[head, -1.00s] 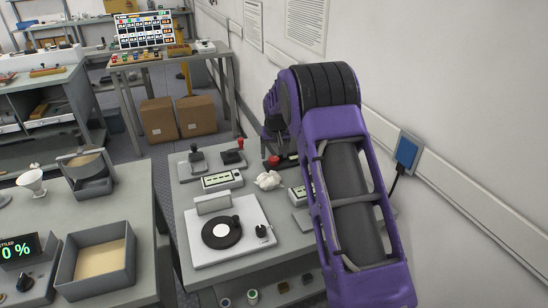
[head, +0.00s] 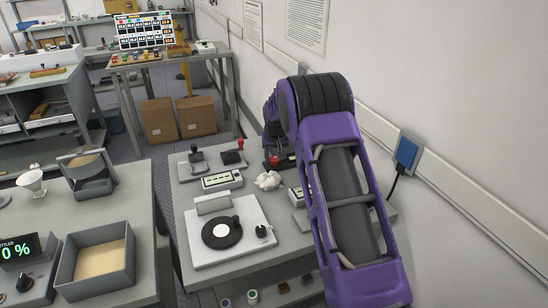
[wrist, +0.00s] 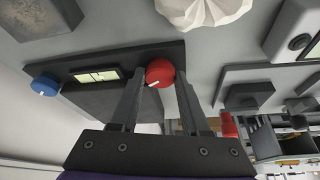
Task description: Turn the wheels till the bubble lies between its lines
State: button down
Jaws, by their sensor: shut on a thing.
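In the wrist view a dark level block carries a pale yellow-green bubble vial (wrist: 97,75) with dark marks. A red wheel (wrist: 160,73) with a white pointer mark sits at the block's right end. A blue wheel (wrist: 43,86), also with a white mark, sits at its left end. My gripper (wrist: 160,80) is shut on the red wheel, one finger on each side of it. The vial is too small for me to tell where the bubble lies against its lines. In the head view my arm hides most of the block; a red wheel (head: 274,161) shows beside it.
A white crumpled-looking object (head: 268,180) lies close to the block; a ribbed white thing (wrist: 203,8) shows in the wrist view. A turntable-like device (head: 221,234) and a small display box (head: 222,181) share the table. The wall is close on the right.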

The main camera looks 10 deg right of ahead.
dwell(0.3)
jog(key=m+h, duration=0.1)
jog(key=m, duration=0.2)
jog(key=shift+a+b, duration=0.15)
jog(key=shift+b, duration=0.2)
jog(key=shift+w+m+g+h, duration=0.1)
jog(key=shift+m+g+h, duration=0.3)
jog(key=shift+m, duration=0.85)
jog(key=shift+m+g+h, duration=0.2)
jog(key=shift+m+h, duration=0.3)
jog(key=shift+m, duration=0.75)
jog(key=shift+c, duration=1.9)
grip_release()
jog(key=shift+a+r, duration=0.1)
jog(key=v, duration=1.7)
jog(key=shift+r+p, duration=0.2)
jog(key=shift+p, duration=0.1)
